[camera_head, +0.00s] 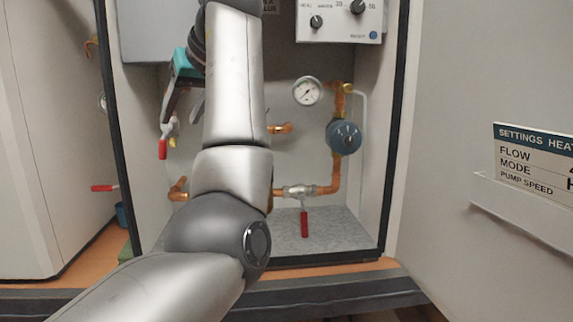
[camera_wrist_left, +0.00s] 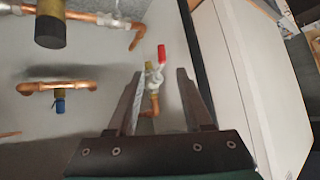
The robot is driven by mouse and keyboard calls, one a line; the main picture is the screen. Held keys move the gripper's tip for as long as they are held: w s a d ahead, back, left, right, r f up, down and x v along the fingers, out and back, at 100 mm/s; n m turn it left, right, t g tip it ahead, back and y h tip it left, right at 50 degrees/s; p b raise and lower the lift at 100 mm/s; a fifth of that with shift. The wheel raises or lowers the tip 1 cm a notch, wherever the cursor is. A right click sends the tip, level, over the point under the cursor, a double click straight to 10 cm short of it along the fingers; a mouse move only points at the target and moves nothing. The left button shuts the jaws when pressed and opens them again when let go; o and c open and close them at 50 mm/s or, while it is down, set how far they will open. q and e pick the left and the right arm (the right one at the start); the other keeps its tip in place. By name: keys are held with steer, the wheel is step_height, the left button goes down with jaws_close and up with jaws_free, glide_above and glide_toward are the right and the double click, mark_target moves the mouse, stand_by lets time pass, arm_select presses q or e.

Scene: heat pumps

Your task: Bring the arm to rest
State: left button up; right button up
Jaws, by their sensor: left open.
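My left arm (camera_head: 232,90) reaches up into the open cabinet from the bottom left. My left gripper (camera_head: 182,114) is at the cabinet's upper left, near a valve with a red handle (camera_head: 163,149) that hangs down. In the left wrist view, my left gripper (camera_wrist_left: 155,85) is open with its two fingers apart. The valve's red handle (camera_wrist_left: 161,54) and its body (camera_wrist_left: 154,77) show between the fingers. I cannot tell how far away the valve is, but nothing looks gripped. My right gripper is not in view.
The cabinet holds a pressure gauge (camera_head: 307,91), a blue pump (camera_head: 343,137), copper pipes (camera_head: 336,172) and a lower valve with a red handle (camera_head: 304,224). A control panel (camera_head: 339,22) is above. A settings sign (camera_head: 540,160) is on the right. The cabinet's left edge (camera_head: 117,130) is close to my gripper.

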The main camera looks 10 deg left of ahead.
arm_select(q)
steer(key=s+a+f+m+h, duration=0.1)
steer(key=s+a+f+m, duration=0.1)
steer(key=f, duration=1.5)
steer(key=s+a+f+m+h, duration=0.1)
steer(key=s+a+f+m, duration=0.1)
steer(key=f, duration=1.6)
steer(key=s+d+f+m+h, duration=0.2)
steer(key=s+d+f+m, duration=0.15)
steer(key=s+f, duration=0.8)
steer(key=s+d+f+m+g+h, duration=0.15)
steer(key=s+d, duration=0.25)
steer(key=s, duration=0.5)
steer(key=s+d+f+m+g+h, duration=0.1)
steer(key=s+d+f+m+h, duration=0.2)
steer(key=s, duration=0.5)
step_height(320, 180, down, 34)
steer(key=s+d+n+g+b, duration=0.1)
steer(key=s+b, duration=0.2)
steer(key=b, duration=0.8)
steer(key=s+a+f+b, duration=0.1)
steer(key=s+f+b, duration=0.3)
steer(key=s+f, duration=0.3)
steer(key=s+a+f+g+b, duration=0.1)
steer(key=s+f+b, duration=0.4)
steer(key=f, duration=1)
steer(key=s, duration=0.3)
steer(key=shift+a+f+y, duration=0.2)
steer(key=shift+f+y, duration=0.05)
steer(key=shift+y, duration=0.1)
